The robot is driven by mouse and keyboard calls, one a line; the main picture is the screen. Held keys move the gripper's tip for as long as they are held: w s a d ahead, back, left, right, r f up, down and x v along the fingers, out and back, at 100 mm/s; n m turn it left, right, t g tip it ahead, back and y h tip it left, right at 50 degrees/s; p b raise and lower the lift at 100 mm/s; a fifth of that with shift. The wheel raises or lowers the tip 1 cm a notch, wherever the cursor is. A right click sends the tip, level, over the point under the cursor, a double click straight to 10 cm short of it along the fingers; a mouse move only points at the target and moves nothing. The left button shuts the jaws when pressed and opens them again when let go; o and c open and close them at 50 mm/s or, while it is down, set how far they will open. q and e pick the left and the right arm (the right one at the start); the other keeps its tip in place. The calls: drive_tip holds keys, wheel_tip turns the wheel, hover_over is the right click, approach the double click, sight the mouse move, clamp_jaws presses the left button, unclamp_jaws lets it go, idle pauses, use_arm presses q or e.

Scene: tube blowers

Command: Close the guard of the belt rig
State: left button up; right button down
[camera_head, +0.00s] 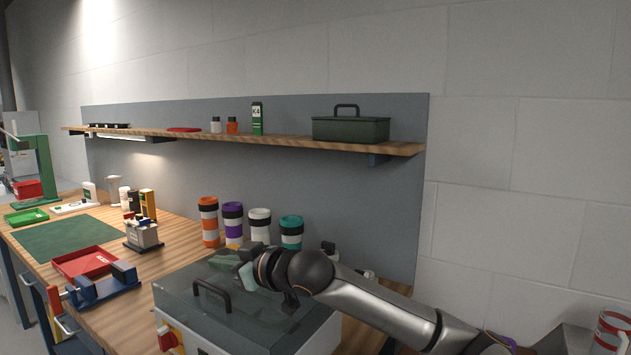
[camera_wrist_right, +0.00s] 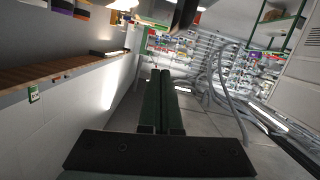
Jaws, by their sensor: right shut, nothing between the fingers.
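The belt rig (camera_head: 210,337) is a light grey box at the front of the bench, with a red and yellow part on its left front. Its guard (camera_head: 255,306) is a clear, smoky cover with a black handle (camera_head: 212,294). The guard looks down over the box, but I cannot tell whether it is fully seated. My right gripper (camera_head: 247,276) is at the rear part of the guard, behind and right of the handle; contact is unclear. Its green fingers show together and empty in the right wrist view (camera_wrist_right: 160,75). My right arm hides the guard's rear right. My left gripper is not in view.
Several banded cups (camera_head: 232,225) stand behind the rig. A blue vise-like tool (camera_head: 105,290) and a red tray (camera_head: 84,262) lie to its left. A wooden shelf (camera_head: 280,139) with a green toolbox (camera_head: 350,128) hangs above. The green mat (camera_head: 65,240) is clear.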

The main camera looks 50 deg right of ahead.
sight(202, 284)
drive_tip(key=shift+n+h, duration=0.4)
drive_tip(key=shift+n, duration=0.5)
drive_tip(key=shift+s+a+f+b, duration=0.1)
drive_tip(key=shift+a+f+b, duration=0.15)
drive_tip(key=shift+f, duration=0.5)
drive_tip(key=shift+w+a+f+b, duration=0.1)
drive_tip(key=shift+a+f+b, duration=0.1)
drive_tip(key=shift+f, duration=0.5)
drive_tip(key=shift+s+a+f+b, duration=0.1)
drive_tip(key=shift+a+f+b, duration=0.15)
drive_tip(key=shift+f, duration=0.5)
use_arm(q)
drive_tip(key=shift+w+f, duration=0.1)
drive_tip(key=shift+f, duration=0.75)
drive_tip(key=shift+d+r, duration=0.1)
use_arm(e)
drive_tip(key=shift+a+f, duration=0.1)
drive_tip(key=shift+f, duration=0.1)
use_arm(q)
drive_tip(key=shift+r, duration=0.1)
